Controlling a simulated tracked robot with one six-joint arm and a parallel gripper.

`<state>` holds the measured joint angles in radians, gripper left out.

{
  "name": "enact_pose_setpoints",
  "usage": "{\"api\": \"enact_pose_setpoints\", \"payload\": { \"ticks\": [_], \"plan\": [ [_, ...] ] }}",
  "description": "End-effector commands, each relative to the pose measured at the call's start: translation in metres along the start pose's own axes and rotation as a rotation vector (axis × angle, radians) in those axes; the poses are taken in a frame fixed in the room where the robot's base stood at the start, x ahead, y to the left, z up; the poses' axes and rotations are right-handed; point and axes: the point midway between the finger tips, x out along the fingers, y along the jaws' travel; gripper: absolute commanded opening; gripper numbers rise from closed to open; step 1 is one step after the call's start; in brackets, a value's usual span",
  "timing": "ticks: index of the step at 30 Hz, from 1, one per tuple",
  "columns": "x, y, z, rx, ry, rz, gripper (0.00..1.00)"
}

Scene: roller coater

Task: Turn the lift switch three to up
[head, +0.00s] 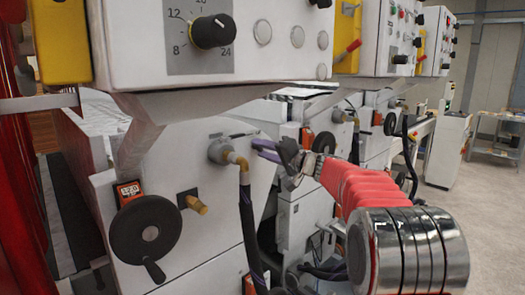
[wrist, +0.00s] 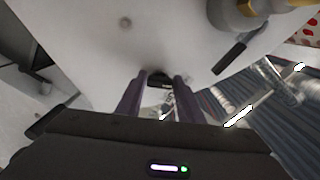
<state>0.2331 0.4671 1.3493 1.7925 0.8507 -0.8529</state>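My gripper (head: 265,150) shows in the head view with its purple fingers pointing left, close to a grey pipe fitting with a brass elbow (head: 236,158); I cannot tell if they touch. In the wrist view my gripper (wrist: 160,76) has its two purple fingers apart. A small dark part (wrist: 160,82) shows between them on or near a pale panel (wrist: 115,45); I cannot tell what it is. No switch is clearly marked as lift switch three. Black knobs show on a farther control box (head: 401,59) and a large black dial (head: 212,32) on the near box.
A black handwheel (head: 146,240) and an orange counter (head: 129,192) are on the near machine's front. A dark hose (head: 247,215) hangs below the elbow. Red-handled levers (head: 346,50) stick out from yellow plates. Open floor (head: 480,225) lies at the right.

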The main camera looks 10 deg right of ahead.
Motion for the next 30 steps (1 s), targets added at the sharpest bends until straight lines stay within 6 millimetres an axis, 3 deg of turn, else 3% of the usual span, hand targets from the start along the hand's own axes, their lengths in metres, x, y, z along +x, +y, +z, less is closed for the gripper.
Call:
{"api": "enact_pose_setpoints", "payload": {
  "ticks": [9,20,30],
  "plan": [
    [-0.0004,0.0008,-0.0003,0.000,0.001,0.001,0.11],
    [-0.0009,0.0015,-0.0003,0.037,0.000,0.002,0.10],
    [-0.0013,0.0019,-0.0007,0.220,0.001,0.004,0.10]
  ]
}}
